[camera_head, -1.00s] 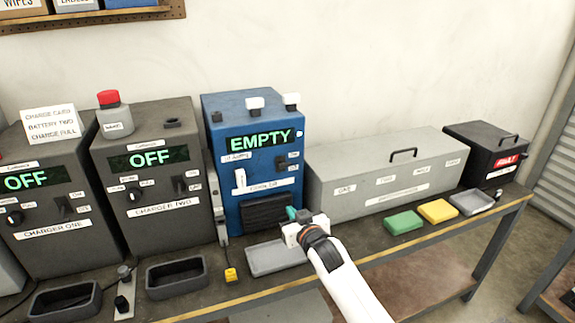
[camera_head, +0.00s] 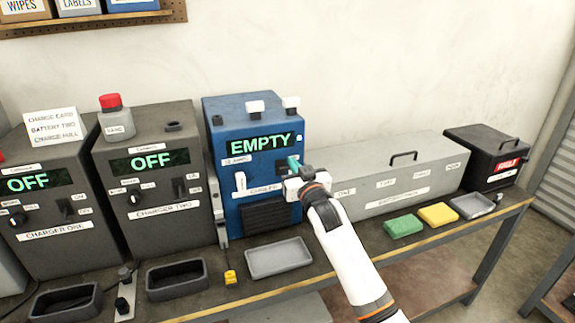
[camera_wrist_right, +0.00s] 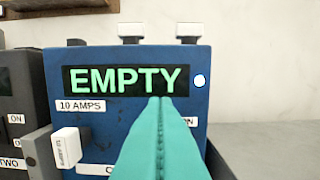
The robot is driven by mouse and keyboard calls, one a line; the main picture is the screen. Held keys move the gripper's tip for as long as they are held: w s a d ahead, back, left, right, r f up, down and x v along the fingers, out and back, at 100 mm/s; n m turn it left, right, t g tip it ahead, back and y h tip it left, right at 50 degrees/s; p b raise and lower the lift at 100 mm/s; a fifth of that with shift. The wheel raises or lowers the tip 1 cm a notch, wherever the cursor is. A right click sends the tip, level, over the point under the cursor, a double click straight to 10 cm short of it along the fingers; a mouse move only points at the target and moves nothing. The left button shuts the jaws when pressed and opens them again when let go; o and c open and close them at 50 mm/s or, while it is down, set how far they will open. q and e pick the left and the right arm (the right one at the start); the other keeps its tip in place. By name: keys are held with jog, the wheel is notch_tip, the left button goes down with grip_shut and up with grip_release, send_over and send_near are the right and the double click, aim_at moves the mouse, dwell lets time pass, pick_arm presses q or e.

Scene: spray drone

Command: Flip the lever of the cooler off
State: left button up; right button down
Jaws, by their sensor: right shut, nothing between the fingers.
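The blue cooler (camera_head: 228,170) stands on the bench with its display (camera_head: 260,144) reading EMPTY; the cooler also fills the right wrist view (camera_wrist_right: 120,130). My right gripper (camera_head: 293,163) is shut and empty, its teal fingers in front of the right side of the cooler's face, just below the display. In the right wrist view the closed fingertips (camera_wrist_right: 160,100) overlap the display's lower edge and hide most of the switch area. Only part of an ON label (camera_wrist_right: 189,122) shows there. A white lever (camera_head: 240,181) is at the cooler's left front. My left gripper is out of view.
Charger two (camera_head: 150,185) and charger one (camera_head: 48,200) stand to the left, both displays reading OFF. A grey tray (camera_head: 278,258) lies before the cooler. A long grey box (camera_head: 430,150) is to the right. Green (camera_head: 403,226) and yellow (camera_head: 438,214) pads lie on the bench.

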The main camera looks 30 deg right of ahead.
jog(key=p+x, duration=0.1)
jog(key=x, duration=0.5)
jog(key=shift+w+d, duration=0.1)
jog(key=shift+w, duration=0.25)
jog(key=f, duration=0.1)
jog(key=s+f+p, duration=0.1)
jog(key=shift+f, duration=0.4)
jog(key=shift+s+f, duration=0.15)
jog(key=shift+f, duration=0.45)
